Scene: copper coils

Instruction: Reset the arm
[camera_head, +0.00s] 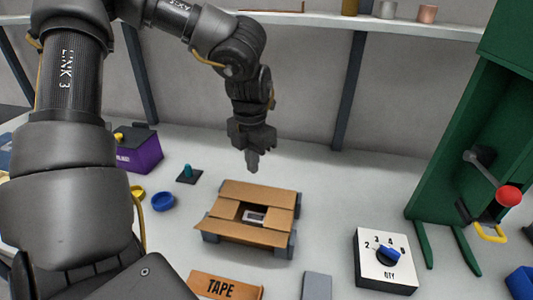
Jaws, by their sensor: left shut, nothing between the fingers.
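My left arm comes in from the left, arches up over the table and points down. My left gripper (252,162) is shut and empty. In the picture it is just above the back edge of an open cardboard box (228,228), apart from it as far as I can tell. The box's flaps are spread out, and a small light-coloured item (254,217) shows in its opening. My right gripper is not in view.
A purple box (144,155), a blue ring (162,201) and a small dark stand (188,177) are at left. A quantity dial (370,271) and a green frame with a red-knobbed lever (508,196) are at right. A brown TAPE piece (225,287) lies in front. A shelf (320,20) runs behind.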

